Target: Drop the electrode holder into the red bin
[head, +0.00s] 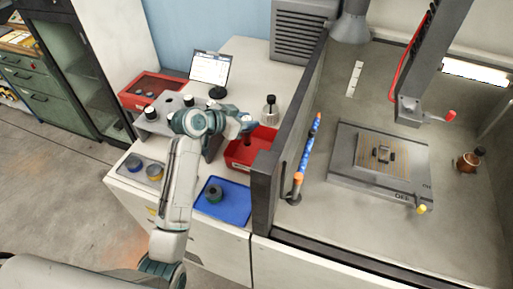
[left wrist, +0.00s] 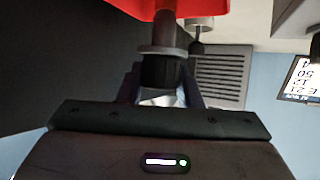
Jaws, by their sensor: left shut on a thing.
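My left gripper (head: 246,124) is over the red bin (head: 238,156) on the bench and is shut on the electrode holder. The holder (head: 248,139) shows as a small dark shape below the fingers, in front of the bin's inside. Whether it touches the bin is unclear. In the left wrist view the holder (left wrist: 163,50) is a dark stem with a grey collar, between the fingers of my gripper (left wrist: 163,88). The bin's red wall (left wrist: 205,8) shows beyond it at the top. My right gripper is not in view.
A dark machine-enclosure wall (head: 267,185) stands just right of the bin. A metal-and-black piece (head: 270,109) stands behind it. A blue mat (head: 237,208) bears a dark round holder (head: 214,194). A grey rack (head: 170,105), red tray (head: 133,99) and monitor (head: 210,68) are behind the arm.

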